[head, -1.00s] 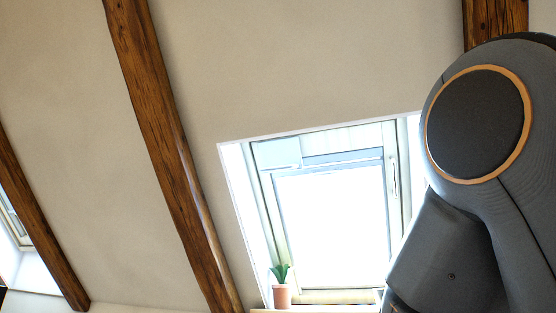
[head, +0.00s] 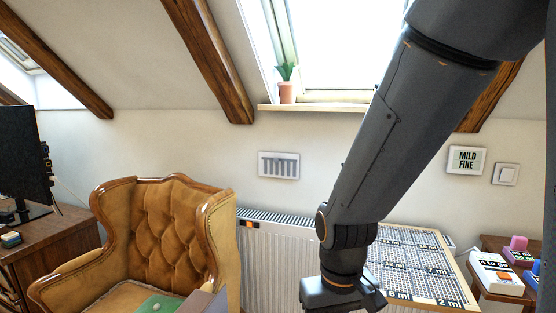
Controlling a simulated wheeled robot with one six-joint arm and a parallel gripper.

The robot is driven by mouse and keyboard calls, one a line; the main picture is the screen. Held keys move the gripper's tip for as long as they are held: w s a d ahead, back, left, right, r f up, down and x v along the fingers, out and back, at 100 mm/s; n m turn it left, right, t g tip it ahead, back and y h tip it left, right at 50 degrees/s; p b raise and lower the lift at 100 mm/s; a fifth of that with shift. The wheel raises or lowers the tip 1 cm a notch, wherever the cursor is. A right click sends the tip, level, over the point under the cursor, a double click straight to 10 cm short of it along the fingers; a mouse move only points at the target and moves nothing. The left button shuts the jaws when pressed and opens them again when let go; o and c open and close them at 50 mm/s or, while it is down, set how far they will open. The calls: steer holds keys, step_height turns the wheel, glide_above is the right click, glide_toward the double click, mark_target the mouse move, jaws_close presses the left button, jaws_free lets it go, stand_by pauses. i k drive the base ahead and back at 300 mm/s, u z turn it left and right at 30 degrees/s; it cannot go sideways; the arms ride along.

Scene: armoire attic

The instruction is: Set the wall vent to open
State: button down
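The wall vent (head: 279,165) is a small white panel with a row of grey vertical slats. It sits on the wall below the skylight sill and above the radiator, left of my arm. It is in plain view, but the setting of its slats is too small to tell. My gripper (head: 343,296) is at the bottom of the head view, lower than the vent and to its right, well apart from it. It points down, and its fingertips are not clearly visible, so I cannot tell whether it is open or shut.
A tufted armchair (head: 160,235) stands left of a white radiator (head: 270,262). A gridded board (head: 425,252) lies behind my arm. A side table with boxes (head: 497,272) is at right, a desk with monitor (head: 20,160) at left. A potted plant (head: 287,92) stands on the sill.

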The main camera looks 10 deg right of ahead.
mark_target(276, 160)
steer(key=u, duration=1.6)
steer(key=i, duration=0.75)
steer(key=z, duration=2)
